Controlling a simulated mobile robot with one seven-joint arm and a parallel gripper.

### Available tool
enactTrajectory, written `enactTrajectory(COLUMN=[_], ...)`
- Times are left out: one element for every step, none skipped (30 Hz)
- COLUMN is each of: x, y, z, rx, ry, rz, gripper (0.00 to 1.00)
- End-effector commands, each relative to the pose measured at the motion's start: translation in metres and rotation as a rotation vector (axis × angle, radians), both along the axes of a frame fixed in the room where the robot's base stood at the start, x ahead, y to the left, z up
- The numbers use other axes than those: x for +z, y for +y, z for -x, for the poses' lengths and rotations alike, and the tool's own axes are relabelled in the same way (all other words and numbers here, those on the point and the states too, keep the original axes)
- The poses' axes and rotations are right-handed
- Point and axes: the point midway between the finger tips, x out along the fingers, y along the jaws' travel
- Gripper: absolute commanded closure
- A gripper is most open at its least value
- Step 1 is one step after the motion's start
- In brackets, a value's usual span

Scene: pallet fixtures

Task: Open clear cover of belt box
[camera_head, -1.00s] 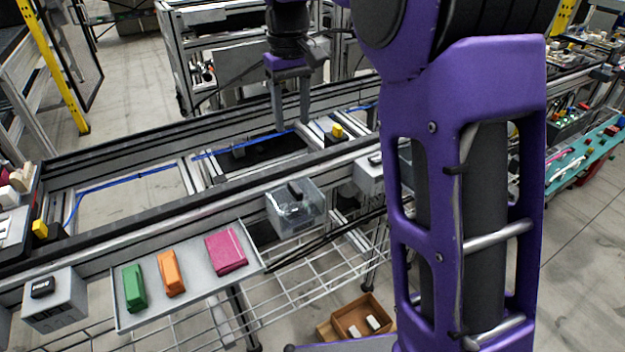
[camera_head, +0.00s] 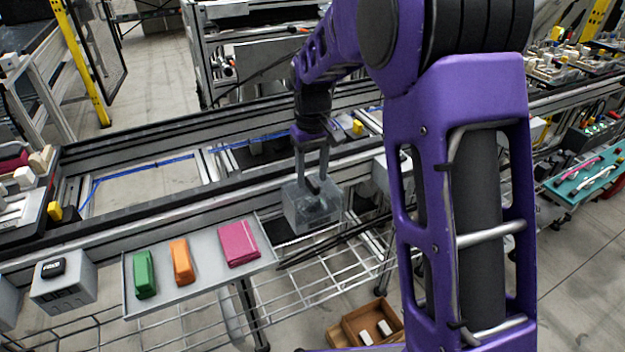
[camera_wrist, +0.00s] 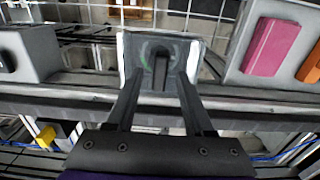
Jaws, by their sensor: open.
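The belt box (camera_head: 308,215) is a see-through box mounted on the near side of the conveyor rail, right of the grey tray. Its clear cover appears closed, with a dark handle (camera_head: 312,184) on top. My gripper (camera_head: 312,178) points down at the cover, fingers apart on either side of the handle. In the wrist view the box (camera_wrist: 188,48) lies ahead, and the dark handle (camera_wrist: 160,68) shows between the open fingers of my gripper (camera_wrist: 162,85). I cannot tell whether the fingers touch the cover.
A grey tray (camera_head: 200,292) with green, orange and pink blocks stands left of the box. A grey box with a black knob (camera_head: 64,285) is at far left. Conveyor rails (camera_head: 130,220) run behind. A wire shelf (camera_head: 285,290) and brown bin (camera_head: 370,325) are below.

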Motion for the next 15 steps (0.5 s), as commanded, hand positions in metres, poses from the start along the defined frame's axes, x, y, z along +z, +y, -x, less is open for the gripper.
enactTrajectory(x=[-0.0057, -0.0076, -0.0097, -0.0108, -0.0117, -0.0123, -0.0125, -0.0125, -0.0125, -0.0124, -0.0123, -0.0123, -0.0122, -0.0122, -0.0121], y=[0.0, 0.0, 0.0, 0.0, -0.0001, -0.0001, -0.0001, -0.0001, -0.0001, -0.0001, -0.0001, -0.0001, -0.0001, -0.0001, 0.0], z=[0.0003, 0.0002, 0.0001, 0.0002, 0.0002, 0.0002, 0.0002, 0.0002, 0.0002, 0.0002, 0.0002, 0.0002, 0.0002, 0.0002, 0.0001], rx=[0.0, 0.0, 0.0, 0.0, 0.0, 0.0, 0.0, 0.0, 0.0, 0.0, 0.0, 0.0, 0.0, 0.0, 0.0], ry=[0.001, 0.001, 0.0, 0.0, 0.001, 0.001, 0.0, 0.0, 0.0, 0.0, 0.0, 0.0, 0.0, 0.0, 0.0], rz=[0.0, 0.0, 0.0, 0.0, 0.0, 0.0, 0.0, 0.0, 0.0, 0.0, 0.0, 0.0, 0.0, 0.0, 0.0], gripper=[0.47, 0.47, 0.47, 0.47, 0.47, 0.47, 0.47, 0.47, 0.47, 0.47, 0.47, 0.47, 0.47, 0.53, 0.6])
